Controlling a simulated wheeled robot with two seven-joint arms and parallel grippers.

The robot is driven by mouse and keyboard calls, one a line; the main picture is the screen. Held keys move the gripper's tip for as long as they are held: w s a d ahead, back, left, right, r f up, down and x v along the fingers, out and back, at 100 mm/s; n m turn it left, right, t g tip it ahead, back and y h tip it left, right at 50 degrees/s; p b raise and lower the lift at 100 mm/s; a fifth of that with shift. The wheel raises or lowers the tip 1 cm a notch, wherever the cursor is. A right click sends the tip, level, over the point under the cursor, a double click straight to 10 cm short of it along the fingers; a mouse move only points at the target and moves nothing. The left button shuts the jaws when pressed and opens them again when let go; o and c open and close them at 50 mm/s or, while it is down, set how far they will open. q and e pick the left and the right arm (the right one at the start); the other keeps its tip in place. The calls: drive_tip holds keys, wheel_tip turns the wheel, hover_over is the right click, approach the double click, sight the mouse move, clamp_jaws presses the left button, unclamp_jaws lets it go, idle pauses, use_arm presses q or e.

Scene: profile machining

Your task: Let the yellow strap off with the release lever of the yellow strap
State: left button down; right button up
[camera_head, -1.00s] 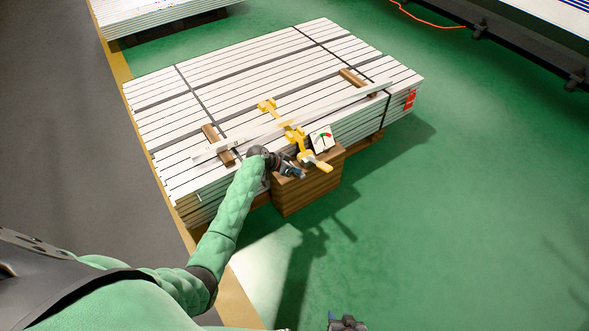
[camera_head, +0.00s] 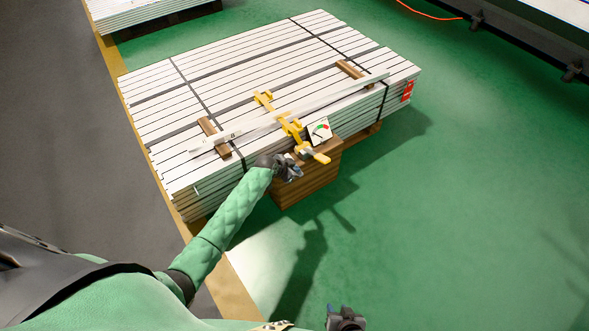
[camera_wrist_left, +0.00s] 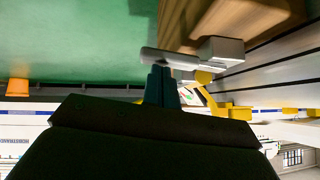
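Yellow parts also show in the left wrist view (camera_wrist_left: 240,112). My left gripper (camera_head: 292,172) is just below and left of that handle, in front of the stack. In the left wrist view its fingers (camera_wrist_left: 161,72) are close together, with their tips at a grey bar (camera_wrist_left: 170,58). I cannot tell whether they touch it or whether it is the release lever. My right gripper (camera_head: 346,318) is at the bottom edge.
The stack of white profiles (camera_head: 180,120) has dark straps and wooden blocks on it. A brown wooden box (camera_head: 308,184) stands at its near side, with a gauge card (camera_head: 320,131) above. Green floor (camera_head: 460,220) is clear to the right.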

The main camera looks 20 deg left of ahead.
use_arm(q)
drive_tip(key=shift+s+f, duration=0.15)
drive_tip(key=shift+f, duration=0.2)
use_arm(e)
drive_tip(key=shift+w, duration=0.25)
idle(0.4)
drive_tip(key=shift+s, duration=0.15)
drive_tip(key=shift+s+f, duration=0.15)
drive_tip(key=shift+s, duration=0.2)
drive_tip(key=shift+w, duration=0.25)
use_arm(q)
drive_tip(key=shift+s+f, duration=0.1)
use_arm(e)
drive_tip(key=shift+w+r, duration=0.2)
drive_tip(key=shift+w, duration=0.2)
drive_tip(key=shift+r, duration=0.1)
